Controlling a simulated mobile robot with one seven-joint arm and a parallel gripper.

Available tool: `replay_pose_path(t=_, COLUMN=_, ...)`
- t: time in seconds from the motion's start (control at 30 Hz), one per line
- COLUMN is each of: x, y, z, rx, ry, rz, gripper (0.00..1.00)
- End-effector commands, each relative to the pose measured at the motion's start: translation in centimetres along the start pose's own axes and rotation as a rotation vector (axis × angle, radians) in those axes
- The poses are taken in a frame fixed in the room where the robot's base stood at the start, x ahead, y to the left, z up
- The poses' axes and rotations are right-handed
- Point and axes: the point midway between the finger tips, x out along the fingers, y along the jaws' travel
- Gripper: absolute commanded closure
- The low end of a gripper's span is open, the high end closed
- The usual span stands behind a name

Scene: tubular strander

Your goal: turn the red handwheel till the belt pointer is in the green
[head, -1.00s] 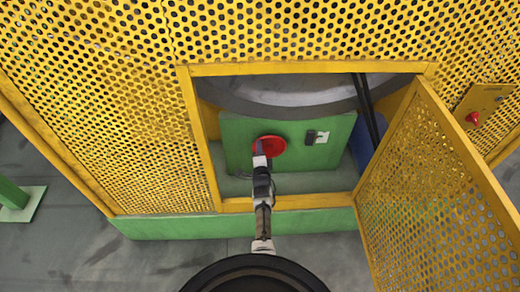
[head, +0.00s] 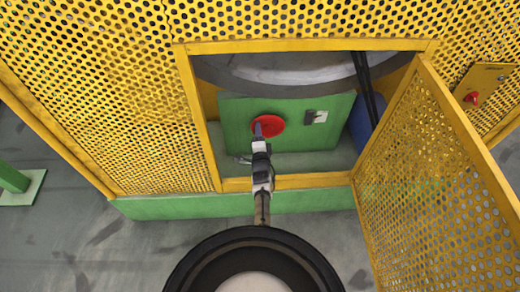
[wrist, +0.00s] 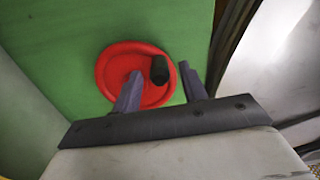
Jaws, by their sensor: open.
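The red handwheel (head: 272,126) sits on a green panel (head: 238,122) inside the open yellow guard. In the wrist view the handwheel (wrist: 112,72) shows as a red dish with a black handle knob (wrist: 160,69) near its right rim. My gripper (head: 258,130) reaches in through the opening, in front of the wheel's left part. In the wrist view my gripper (wrist: 159,74) is open, with one finger on each side of the knob in the picture. Contact cannot be told. A small black block with a white plate (head: 320,116) sits right of the wheel; no pointer or green zone is readable.
A yellow mesh door (head: 430,185) stands open on the right. The opening's lower yellow bar (head: 310,181) runs below my arm. Dark cables (head: 368,90) hang right of the panel. A yellow box with a red knob (head: 471,98) is on the guard at the far right.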

Motion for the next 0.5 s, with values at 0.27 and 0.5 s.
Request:
replay_pose_path(t=0.27, x=-6.0, y=-0.2, z=0.0, rx=0.000, ry=0.001, rz=0.002, gripper=0.57)
replay_pose_path(t=0.5, x=-9.8, y=-0.2, z=0.1, rx=0.001, ry=-0.002, rz=-0.002, gripper=0.57)
